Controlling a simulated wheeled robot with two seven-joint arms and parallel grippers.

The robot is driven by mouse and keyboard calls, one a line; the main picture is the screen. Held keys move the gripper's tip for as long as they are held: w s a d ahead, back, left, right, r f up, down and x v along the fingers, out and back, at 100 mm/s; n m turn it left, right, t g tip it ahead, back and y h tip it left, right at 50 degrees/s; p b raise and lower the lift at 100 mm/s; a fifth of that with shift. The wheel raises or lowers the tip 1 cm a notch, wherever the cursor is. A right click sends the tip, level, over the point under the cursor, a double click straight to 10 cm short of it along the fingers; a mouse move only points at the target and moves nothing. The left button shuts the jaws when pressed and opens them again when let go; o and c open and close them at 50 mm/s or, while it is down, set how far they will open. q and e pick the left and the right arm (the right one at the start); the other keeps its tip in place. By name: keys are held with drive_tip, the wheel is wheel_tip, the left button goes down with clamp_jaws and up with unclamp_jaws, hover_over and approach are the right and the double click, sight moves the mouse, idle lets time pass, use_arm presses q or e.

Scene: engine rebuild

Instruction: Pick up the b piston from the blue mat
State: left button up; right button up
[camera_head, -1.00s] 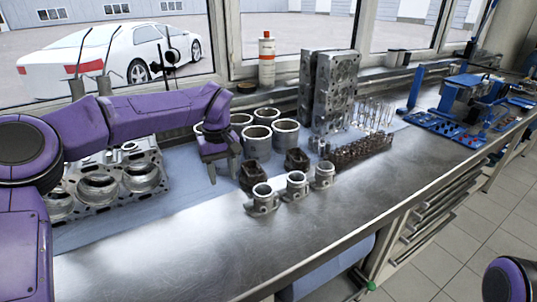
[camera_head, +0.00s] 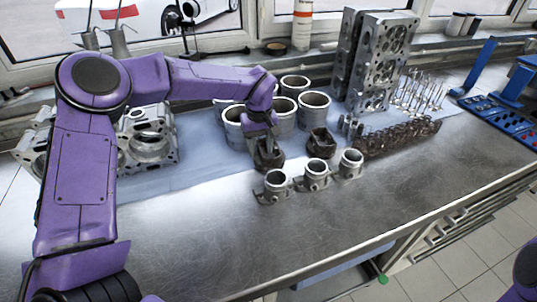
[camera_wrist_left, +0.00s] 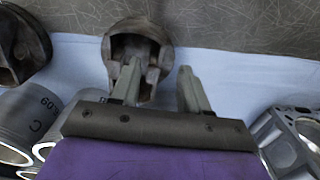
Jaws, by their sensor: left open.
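Two dark brown pistons stand near the front edge of the blue mat (camera_head: 196,177). My left gripper (camera_head: 263,143) is right over the left piston (camera_head: 270,160); this piston also shows in the left wrist view (camera_wrist_left: 138,45). The fingers are apart and point down at it. In the wrist view one finger overlaps the piston and the other is beside it over bare mat. I cannot tell whether a finger touches it. The other piston (camera_head: 321,144) stands to its right, apart from the gripper. I can read no letter on either piston. My right gripper is out of view.
Several silver cylinder liners (camera_head: 313,108) stand just behind the pistons. Three small silver parts (camera_head: 316,174) stand in front on bare steel. An engine block (camera_head: 150,145) lies to the left, a dark camshaft-like part (camera_head: 400,136) to the right. The front steel bench (camera_head: 370,215) is clear.

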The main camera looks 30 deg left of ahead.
sight(263, 149)
use_arm(q)
drive_tip(key=w+f, duration=0.1)
drive_tip(key=f, duration=0.1)
drive_tip(key=shift+w+f, duration=0.35)
drive_tip(key=shift+f, duration=0.05)
drive_tip(key=shift+s+r, duration=0.25)
drive_tip(key=shift+s, duration=0.15)
drive_tip(key=shift+s+r, duration=0.1)
drive_tip(key=shift+s, duration=0.05)
drive_tip(key=c, duration=0.5)
clamp_jaws()
